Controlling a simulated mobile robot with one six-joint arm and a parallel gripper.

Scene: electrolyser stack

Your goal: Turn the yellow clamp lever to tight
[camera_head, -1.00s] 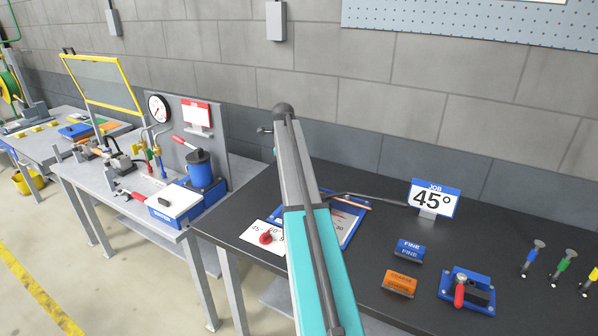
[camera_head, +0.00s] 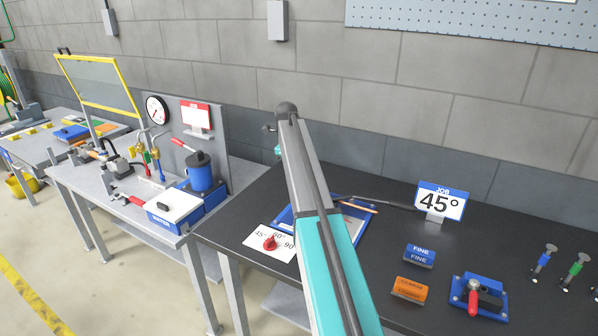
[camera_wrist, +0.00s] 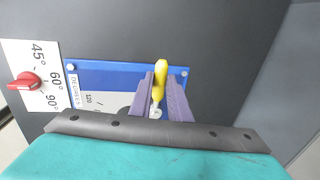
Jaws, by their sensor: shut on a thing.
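The yellow clamp lever (camera_wrist: 160,78) stands out from a light metal pivot over a blue plate (camera_wrist: 110,70) in the wrist view. My gripper (camera_wrist: 160,86) has its two purple fingers on either side of the lever, shut on it. The lever points towards the top of the picture, almost upright there. The plate carries a light dial marked DEGREES, partly hidden by my fingers and wrist. In the head view my arm covers the lever and gripper; part of the blue plate (camera_head: 287,218) shows beside it.
A white card with a red knob (camera_head: 270,242) and angle marks lies left of the plate. A 45° job sign (camera_head: 439,202), FINE block (camera_head: 420,256), COARSE block (camera_head: 410,289) and blue fixture with red handle (camera_head: 478,297) stand to the right on the dark bench.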

